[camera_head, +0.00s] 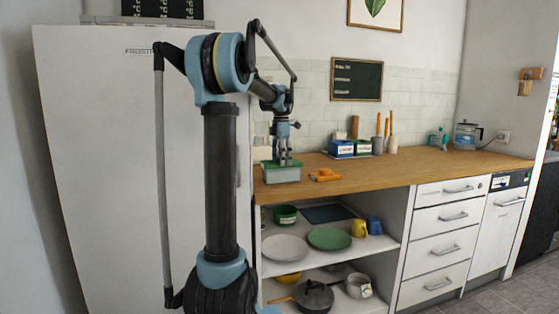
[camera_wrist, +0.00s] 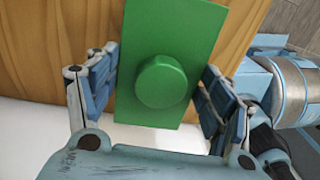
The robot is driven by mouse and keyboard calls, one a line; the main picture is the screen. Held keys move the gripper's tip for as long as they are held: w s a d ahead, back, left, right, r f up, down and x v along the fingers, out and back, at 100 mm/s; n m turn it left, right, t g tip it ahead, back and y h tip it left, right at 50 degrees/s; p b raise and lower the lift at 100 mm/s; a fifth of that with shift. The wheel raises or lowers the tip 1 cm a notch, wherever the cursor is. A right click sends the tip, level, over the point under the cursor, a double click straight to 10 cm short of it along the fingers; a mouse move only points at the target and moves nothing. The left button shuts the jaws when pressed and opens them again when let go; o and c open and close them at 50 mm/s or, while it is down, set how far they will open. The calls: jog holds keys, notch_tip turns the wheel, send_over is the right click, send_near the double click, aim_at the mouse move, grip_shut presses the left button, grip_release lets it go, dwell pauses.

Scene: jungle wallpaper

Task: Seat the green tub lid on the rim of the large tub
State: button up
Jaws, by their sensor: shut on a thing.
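The green tub lid (camera_wrist: 163,35) is a flat rectangle with a round green knob (camera_wrist: 161,81) in its middle. My gripper (camera_wrist: 160,88) has one finger at each long side of the lid and is shut on it. In the head view, my gripper (camera_head: 285,161) points down over the large tub (camera_head: 281,175), a pale grey-green box at the left end of the counter. A green strip of the lid (camera_head: 270,163) shows at the top of the tub. I cannot tell whether the lid rests on the rim or sits slightly above it. The wrist view hides the tub.
The wooden counter (camera_head: 420,164) has an orange object (camera_head: 325,175) just right of the tub. Blue and green boxes (camera_head: 341,149), utensil holders and a kettle (camera_head: 467,135) stand farther back. Open shelves (camera_head: 290,268) with dishes are below. The tall fridge (camera_head: 110,180) is at left.

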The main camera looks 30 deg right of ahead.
jog(key=o, duration=1.1)
jog(key=shift+r, duration=0.1)
jog(key=r, duration=1.1)
jog(key=shift+w+r, duration=0.4)
jog(key=shift+s, duration=0.1)
